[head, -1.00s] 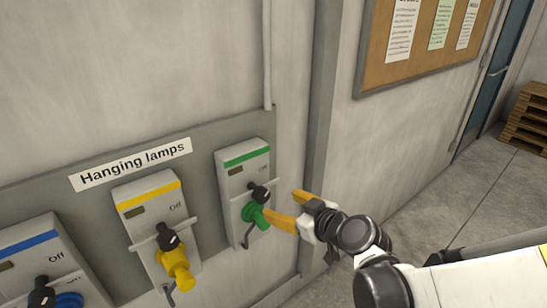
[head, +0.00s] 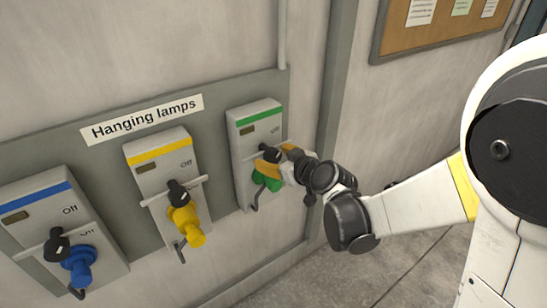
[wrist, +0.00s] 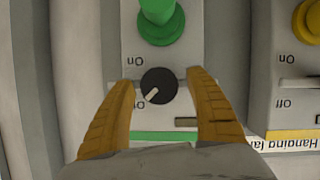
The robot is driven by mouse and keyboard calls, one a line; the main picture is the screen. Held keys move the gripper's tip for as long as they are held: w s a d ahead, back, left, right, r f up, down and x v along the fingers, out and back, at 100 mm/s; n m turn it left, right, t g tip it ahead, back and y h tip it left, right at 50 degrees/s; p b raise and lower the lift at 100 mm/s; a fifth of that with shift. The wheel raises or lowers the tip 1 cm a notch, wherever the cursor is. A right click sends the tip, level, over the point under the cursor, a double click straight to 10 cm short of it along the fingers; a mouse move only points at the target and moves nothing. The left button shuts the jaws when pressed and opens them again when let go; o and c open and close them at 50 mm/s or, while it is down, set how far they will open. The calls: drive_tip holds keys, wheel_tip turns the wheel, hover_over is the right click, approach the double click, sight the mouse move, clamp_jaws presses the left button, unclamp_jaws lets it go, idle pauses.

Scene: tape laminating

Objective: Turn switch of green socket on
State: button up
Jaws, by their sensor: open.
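The green socket unit (head: 253,116) is the rightmost box on the wall panel, with a green stripe at its top. Its black rotary switch (wrist: 158,86) sits between the two orange fingers of my gripper (wrist: 160,95) in the wrist view, with a gap on each side. The knob's white mark points down and left in that view. An "On" label shows on one side of the knob, and the label behind my left finger is mostly covered. The green plug (wrist: 160,22) sits beside the knob. In the head view my gripper (head: 279,160) is at the socket and partly hides the switch.
The yellow socket unit (head: 155,146) and the blue socket unit (head: 36,200) stand to the left, both reading "Off". A "Hanging lamps" sign (head: 142,118) is above them. A vertical wall post (head: 335,100) rises close to the right of my gripper.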

drive_tip(key=shift+c, duration=0.4)
clamp_jaws()
drive_tip(key=m+g+y+b, duration=0.1)
drive_tip(key=m, duration=0.1)
drive_tip(key=shift+d+f+m+y, duration=0.1)
drive_tip(key=shift+m+y, duration=0.3)
drive_tip(key=m+g+y+b, duration=0.1)
drive_tip(key=m+y+b, duration=0.1)
drive_tip(key=m, duration=0.1)
drive_tip(key=shift+m+b, duration=0.3)
drive_tip(key=m+y+b, duration=0.2)
drive_tip(key=m, duration=0.1)
drive_tip(key=shift+f+g, duration=0.1)
drive_tip(key=shift+g, duration=0.2)
drive_tip(key=shift+m+y+b, duration=0.8)
drive_tip(key=shift+m+b, duration=0.5)
drive_tip(key=shift+m, duration=0.5)
